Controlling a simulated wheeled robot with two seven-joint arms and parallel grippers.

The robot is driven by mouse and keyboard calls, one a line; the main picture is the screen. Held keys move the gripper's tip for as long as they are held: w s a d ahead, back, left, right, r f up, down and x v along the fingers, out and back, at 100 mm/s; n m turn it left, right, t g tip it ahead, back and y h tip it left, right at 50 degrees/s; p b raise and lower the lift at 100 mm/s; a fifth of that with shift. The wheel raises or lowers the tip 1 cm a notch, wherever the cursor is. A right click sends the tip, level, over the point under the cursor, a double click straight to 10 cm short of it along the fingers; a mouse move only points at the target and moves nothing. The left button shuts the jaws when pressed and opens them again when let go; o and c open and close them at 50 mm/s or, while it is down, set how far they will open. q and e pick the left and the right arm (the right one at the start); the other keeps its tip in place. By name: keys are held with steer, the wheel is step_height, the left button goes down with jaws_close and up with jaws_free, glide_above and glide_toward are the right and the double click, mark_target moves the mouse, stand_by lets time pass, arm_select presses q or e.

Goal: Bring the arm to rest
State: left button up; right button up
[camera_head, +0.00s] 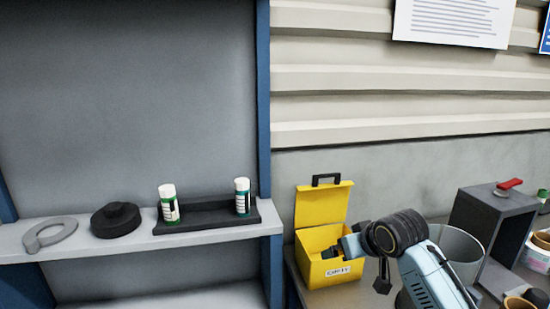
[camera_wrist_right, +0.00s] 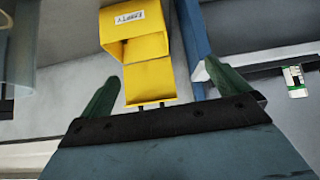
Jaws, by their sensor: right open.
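My right gripper (camera_head: 332,253) is at the end of the light-blue arm that comes in from the lower right in the head view. It is in front of the opening of the yellow box (camera_head: 341,271) in that picture; I cannot tell whether it touches the box. In the right wrist view my gripper (camera_wrist_right: 160,72) has its two green fingers wide apart with nothing held between them. The yellow box (camera_wrist_right: 148,48), with a label that reads EMPTY, shows beyond and between the fingers. My left gripper is not in view.
A grey bin (camera_head: 458,250) and a dark open-fronted box (camera_head: 490,222) stand right of my arm.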

steer(key=s+f+g, duration=0.2)
steer(key=s+f, duration=1)
steer(key=s, duration=0.3)
steer(key=s+d+f+m+g+h, duration=0.1)
steer(key=s+d+f, duration=0.1)
steer(key=s, duration=1)
steer(key=s+d+f+g+h, duration=0.1)
steer(key=s+d+f+g, duration=0.15)
steer(key=s, duration=0.85)
step_height(320, 180, down, 32)
steer(key=s+b, duration=0.3)
steer(key=b, duration=0.3)
arm_select(q)
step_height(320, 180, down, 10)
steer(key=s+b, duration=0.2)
steer(key=b, duration=0.2)
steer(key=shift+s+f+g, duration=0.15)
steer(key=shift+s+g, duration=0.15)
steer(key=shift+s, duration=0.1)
arm_select(e)
steer(key=s+d+f+g, duration=0.1)
steer(key=s+d+f, duration=0.1)
steer(key=s+f, duration=1.3)
step_height(320, 180, down, 3)
steer(key=shift+s+d+r+g, duration=0.1)
steer(key=shift+s+d+g, duration=0.05)
steer(key=shift+d+g, duration=0.2)
